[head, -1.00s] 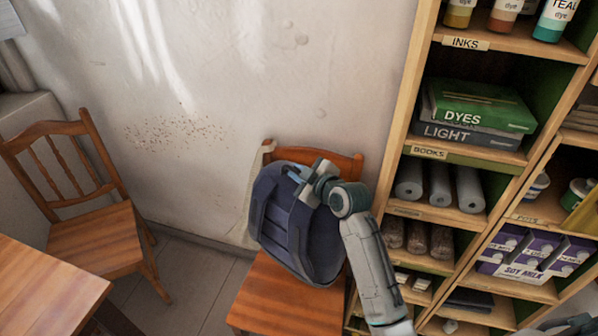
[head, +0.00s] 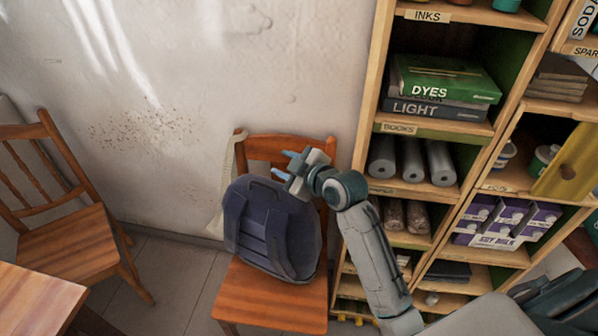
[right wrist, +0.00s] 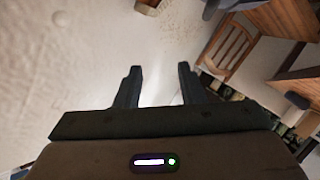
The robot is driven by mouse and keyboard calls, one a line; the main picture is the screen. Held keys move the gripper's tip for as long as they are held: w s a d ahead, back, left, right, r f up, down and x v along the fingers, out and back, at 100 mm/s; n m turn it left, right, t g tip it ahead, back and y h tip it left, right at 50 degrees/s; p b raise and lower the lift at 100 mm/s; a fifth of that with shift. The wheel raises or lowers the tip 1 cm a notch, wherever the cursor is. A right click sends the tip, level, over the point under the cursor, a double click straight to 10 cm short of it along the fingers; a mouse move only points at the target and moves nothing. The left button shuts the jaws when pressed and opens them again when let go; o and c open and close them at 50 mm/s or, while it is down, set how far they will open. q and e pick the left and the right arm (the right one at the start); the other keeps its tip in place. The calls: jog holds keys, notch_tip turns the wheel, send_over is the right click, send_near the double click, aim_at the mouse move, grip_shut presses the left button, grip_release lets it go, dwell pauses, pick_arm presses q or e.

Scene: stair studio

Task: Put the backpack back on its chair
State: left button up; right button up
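The dark blue backpack (head: 255,222) rests on the seat of a wooden chair (head: 262,300) in the head view. It leans back toward the chair's backrest (head: 262,146), with its straps facing out. My right gripper (head: 282,164) is just above the backpack's top right edge, in front of the backrest. Its two blue fingers are spread, with nothing visible between them. The right wrist view also shows the right gripper (right wrist: 160,73) open and empty. My left gripper is in neither view.
A tall wooden shelf (head: 365,110) with books, rolls and cartons stands right of the chair. A light strap-like item (head: 228,190) hangs at the backrest's left. Another wooden chair (head: 70,240) and a table (head: 35,300) are at left. Floor shows between the chairs.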

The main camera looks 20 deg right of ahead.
jog(key=v, duration=0.6)
jog(key=shift+b, duration=0.3)
jog(key=shift+f, duration=0.1)
